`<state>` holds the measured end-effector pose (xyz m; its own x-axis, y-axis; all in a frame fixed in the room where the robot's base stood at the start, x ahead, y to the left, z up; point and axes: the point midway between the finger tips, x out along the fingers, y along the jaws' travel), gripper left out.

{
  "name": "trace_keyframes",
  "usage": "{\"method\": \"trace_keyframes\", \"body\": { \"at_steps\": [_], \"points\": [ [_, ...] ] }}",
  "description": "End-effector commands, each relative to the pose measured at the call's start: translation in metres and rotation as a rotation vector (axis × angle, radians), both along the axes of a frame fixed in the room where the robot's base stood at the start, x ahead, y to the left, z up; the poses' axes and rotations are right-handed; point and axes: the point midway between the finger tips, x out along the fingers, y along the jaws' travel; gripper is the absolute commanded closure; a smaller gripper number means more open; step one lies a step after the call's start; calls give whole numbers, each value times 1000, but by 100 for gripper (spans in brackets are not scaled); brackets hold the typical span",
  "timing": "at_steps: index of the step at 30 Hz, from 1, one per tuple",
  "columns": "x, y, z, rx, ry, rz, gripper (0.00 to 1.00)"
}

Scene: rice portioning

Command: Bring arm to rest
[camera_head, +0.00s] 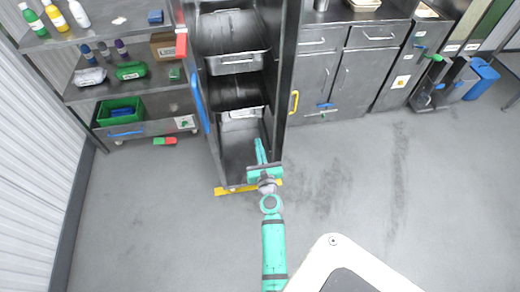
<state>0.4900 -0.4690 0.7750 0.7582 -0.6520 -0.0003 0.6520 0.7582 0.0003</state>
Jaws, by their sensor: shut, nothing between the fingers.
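My gripper (261,152) is at the end of my green arm, which reaches forward and up in the middle of the picture. It is over the lower opening of a tall metal rack (213,140). The two green fingers are close together with nothing visible between them, so the gripper is shut and empty. I cannot tell how far it is from the rack's lower floor behind it.
Shelves (87,31) with bottles and a green crate (120,113) stand at left. Metal cabinets (361,80) and a blue bin (481,78) line the right. A small red and green item (165,141) lies on the floor. The floor (380,190) at right is clear.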

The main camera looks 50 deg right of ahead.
Motion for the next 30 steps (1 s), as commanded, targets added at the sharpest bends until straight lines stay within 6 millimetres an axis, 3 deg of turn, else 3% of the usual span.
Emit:
{"method": "trace_keyframes", "body": {
  "at_steps": [17,20,30],
  "points": [
    [-18,15,-4,-24,31,-1,100],
    [-23,38,-13,-103,126,22,100],
    [-67,183,-43,-723,670,219,100]
  ]
}}
